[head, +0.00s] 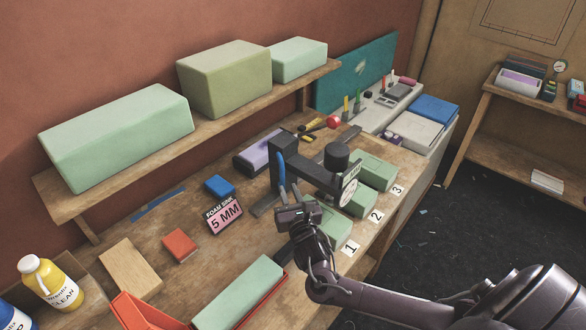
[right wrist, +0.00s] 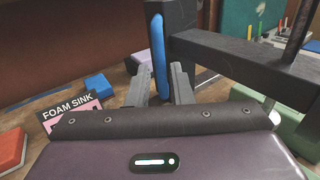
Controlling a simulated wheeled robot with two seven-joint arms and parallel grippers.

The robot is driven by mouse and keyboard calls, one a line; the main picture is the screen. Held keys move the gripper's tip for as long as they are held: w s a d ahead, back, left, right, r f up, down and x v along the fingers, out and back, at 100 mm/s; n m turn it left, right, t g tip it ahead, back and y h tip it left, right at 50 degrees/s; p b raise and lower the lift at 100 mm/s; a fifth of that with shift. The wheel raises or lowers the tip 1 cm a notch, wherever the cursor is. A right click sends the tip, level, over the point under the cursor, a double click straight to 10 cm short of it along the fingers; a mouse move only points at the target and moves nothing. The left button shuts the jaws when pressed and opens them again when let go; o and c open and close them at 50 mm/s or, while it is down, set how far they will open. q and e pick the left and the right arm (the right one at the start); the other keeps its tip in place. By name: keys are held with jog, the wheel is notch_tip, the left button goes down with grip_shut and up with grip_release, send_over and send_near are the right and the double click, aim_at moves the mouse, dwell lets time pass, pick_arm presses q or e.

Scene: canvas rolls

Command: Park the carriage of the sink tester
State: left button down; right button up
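My right gripper (head: 289,187) is at the handle. In the right wrist view its fingers (right wrist: 161,84) are apart, with the handle's lower part in line between them; contact is not visible. Which part is the carriage is unclear. My left gripper is out of view.
Green foam blocks (head: 375,172) stand by labels 1, 2 and 3 along the bench's front edge. A pink "FOAM SINK 5 MM" sign (head: 225,216) stands left of the tester. A red tray (head: 268,306) holds a green block (head: 237,292).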

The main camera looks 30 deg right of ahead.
aim_at(283, 176)
jog(key=p+x, duration=0.1)
jog(key=x, duration=0.6)
jog(key=shift+w, duration=0.35)
grip_shut()
